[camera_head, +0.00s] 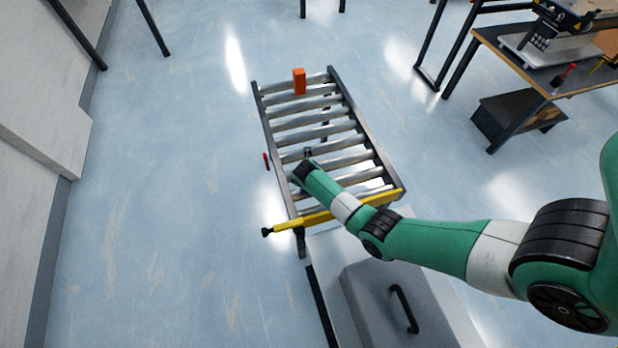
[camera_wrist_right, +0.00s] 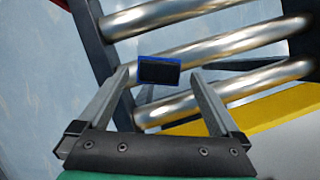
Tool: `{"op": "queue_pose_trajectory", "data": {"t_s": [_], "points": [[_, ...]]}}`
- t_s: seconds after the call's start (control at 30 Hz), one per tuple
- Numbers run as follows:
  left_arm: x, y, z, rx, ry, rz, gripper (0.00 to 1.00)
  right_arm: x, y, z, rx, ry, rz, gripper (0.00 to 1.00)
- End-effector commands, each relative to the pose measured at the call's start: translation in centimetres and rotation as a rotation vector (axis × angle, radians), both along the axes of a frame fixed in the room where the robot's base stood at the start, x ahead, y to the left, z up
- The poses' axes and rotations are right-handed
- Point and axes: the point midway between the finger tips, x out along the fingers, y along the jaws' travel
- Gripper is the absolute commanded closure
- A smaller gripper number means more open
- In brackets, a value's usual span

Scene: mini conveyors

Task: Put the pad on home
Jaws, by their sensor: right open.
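In the right wrist view a small dark pad with a blue edge (camera_wrist_right: 158,69) shows between and beyond the tips of my right gripper (camera_wrist_right: 160,77), over the metal rollers. The fingers are open on either side of it, with no grip visible. In the head view my right gripper (camera_head: 301,172) is over the left part of the lower half of the roller conveyor (camera_head: 366,133). The pad cannot be made out clearly there. No place marked home can be identified. My left gripper is not in view.
An orange block (camera_head: 299,81) stands at the conveyor's far end. A yellow bar (camera_head: 325,215) crosses its near end, and a red piece (camera_head: 266,161) is at its left side. A grey case with a black handle (camera_head: 375,300) lies nearer. A workbench (camera_head: 495,42) stands at upper right.

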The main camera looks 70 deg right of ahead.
Motion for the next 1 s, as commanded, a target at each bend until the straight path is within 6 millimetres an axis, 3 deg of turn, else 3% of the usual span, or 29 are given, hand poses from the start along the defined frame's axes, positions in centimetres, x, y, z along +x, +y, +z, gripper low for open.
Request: {"op": "queue_pose_trajectory", "data": {"t_s": [0.03, 0.1, 0.3, 0.47, 0.87, 0.97, 1.0], "points": [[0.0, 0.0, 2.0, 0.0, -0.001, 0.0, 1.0, -0.1, 0.5, 2.2, -0.002, -0.002, 0.003, 0.01], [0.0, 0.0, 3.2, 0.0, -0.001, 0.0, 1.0, -0.4, 1.2, 3.9, -0.002, -0.002, 0.003, 0.01], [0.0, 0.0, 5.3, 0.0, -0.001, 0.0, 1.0, -0.9, 2.7, 7.4, -0.001, -0.001, 0.001, 0.01], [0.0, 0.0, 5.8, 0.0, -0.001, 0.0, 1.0, -1.1, 3.3, 8.4, 0.0, 0.0, 0.001, 0.01], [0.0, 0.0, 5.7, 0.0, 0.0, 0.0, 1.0, -1.0, 3.2, 8.5, -0.005, -0.003, 0.002, 0.01], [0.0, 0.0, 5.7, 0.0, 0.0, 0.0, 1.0, 0.4, 2.0, 10.1, -0.076, -0.046, 0.028, 0.01], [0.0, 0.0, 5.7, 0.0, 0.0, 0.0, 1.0, 1.7, 1.0, 11.7, -0.139, -0.081, 0.051, 0.01]]}}
